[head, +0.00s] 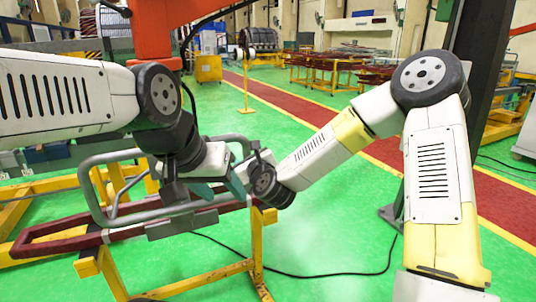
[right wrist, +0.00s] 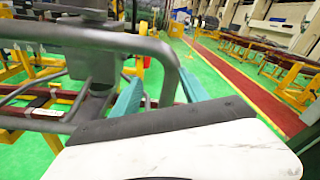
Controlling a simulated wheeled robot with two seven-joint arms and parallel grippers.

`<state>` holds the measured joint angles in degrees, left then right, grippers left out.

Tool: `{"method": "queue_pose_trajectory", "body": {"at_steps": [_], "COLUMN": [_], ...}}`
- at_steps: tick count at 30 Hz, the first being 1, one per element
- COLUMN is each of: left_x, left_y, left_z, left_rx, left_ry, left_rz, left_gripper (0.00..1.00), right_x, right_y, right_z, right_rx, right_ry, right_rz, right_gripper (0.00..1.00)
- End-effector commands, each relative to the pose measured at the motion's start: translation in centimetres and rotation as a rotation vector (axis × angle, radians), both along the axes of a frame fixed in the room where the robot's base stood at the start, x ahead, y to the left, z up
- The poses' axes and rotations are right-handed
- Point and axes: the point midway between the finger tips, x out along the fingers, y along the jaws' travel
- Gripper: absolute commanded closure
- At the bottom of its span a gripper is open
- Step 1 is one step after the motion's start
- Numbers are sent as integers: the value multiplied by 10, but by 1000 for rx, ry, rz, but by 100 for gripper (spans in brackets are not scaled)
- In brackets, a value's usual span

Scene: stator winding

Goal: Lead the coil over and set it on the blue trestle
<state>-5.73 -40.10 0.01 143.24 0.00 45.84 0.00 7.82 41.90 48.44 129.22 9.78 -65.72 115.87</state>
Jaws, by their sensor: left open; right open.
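The coil (head: 60,246) is a long dark-red loop in the head view, lying across a yellow trestle (head: 111,272) at the lower left. A bent grey tube frame (head: 88,190) stands over it. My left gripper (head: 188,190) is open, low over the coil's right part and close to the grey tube. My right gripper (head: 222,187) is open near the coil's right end. In the right wrist view its teal fingers (right wrist: 160,92) stand apart, with the grey tube close by. Whether either gripper touches anything is unclear. I cannot make out a blue trestle.
More yellow frames (head: 30,190) stand at the left. A dark post (head: 480,45) rises at the right. A black cable (head: 330,274) lies on the green floor. A dark-red walkway (head: 290,103) crosses behind, with free green floor in front of it.

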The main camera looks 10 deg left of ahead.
Motion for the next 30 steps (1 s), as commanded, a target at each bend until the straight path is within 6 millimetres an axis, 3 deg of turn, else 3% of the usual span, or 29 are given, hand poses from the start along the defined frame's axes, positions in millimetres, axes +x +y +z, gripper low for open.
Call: {"method": "queue_pose_trajectory", "body": {"at_steps": [6, 12, 30], "left_x": [0, 0, 0], "left_y": [0, 0, 0], "left_z": [0, 0, 0], "left_rx": [0, 0, 0], "left_ry": [0, 0, 0], "left_rz": [0, 0, 0], "left_gripper": [48, 48, 48], "right_x": [8, 13, 81], "right_y": [-2, -6, 19], "right_z": [-5, -7, -6], "right_rx": [249, 386, 392], "right_ry": [64, 95, 94], "right_rz": [-86, -139, -142], "right_gripper": [48, 48, 48]}}
